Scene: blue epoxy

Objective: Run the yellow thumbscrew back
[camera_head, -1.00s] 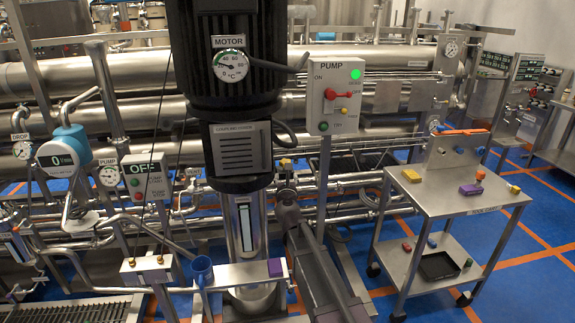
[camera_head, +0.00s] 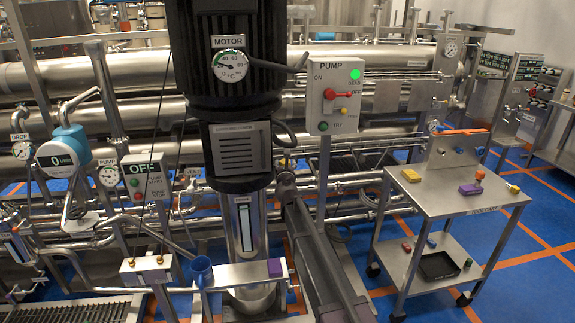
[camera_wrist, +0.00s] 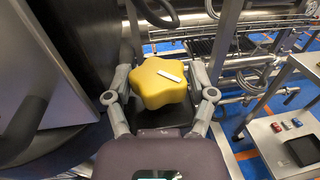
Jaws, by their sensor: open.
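The yellow thumbscrew (camera_wrist: 157,84) is a lobed, star-shaped knob with a white mark on its face, seen large in the wrist view. My gripper (camera_wrist: 163,75) is open, with one finger on either side of the knob. I cannot tell whether either finger touches it. The knob hides what lies behind it. In the camera_head view my arm reaches up beside the motor column, and my gripper (camera_head: 286,176) is small and partly dark there, close to the coupling guard. The thumbscrew is not clear in that view.
The black motor (camera_head: 228,55) and its coupling guard (camera_head: 238,148) stand close to my gripper. The pump switch box (camera_head: 335,97) is on a post to the right. A steel cart (camera_head: 440,200) with small blocks stands further right. Pipes (camera_head: 350,178) run behind.

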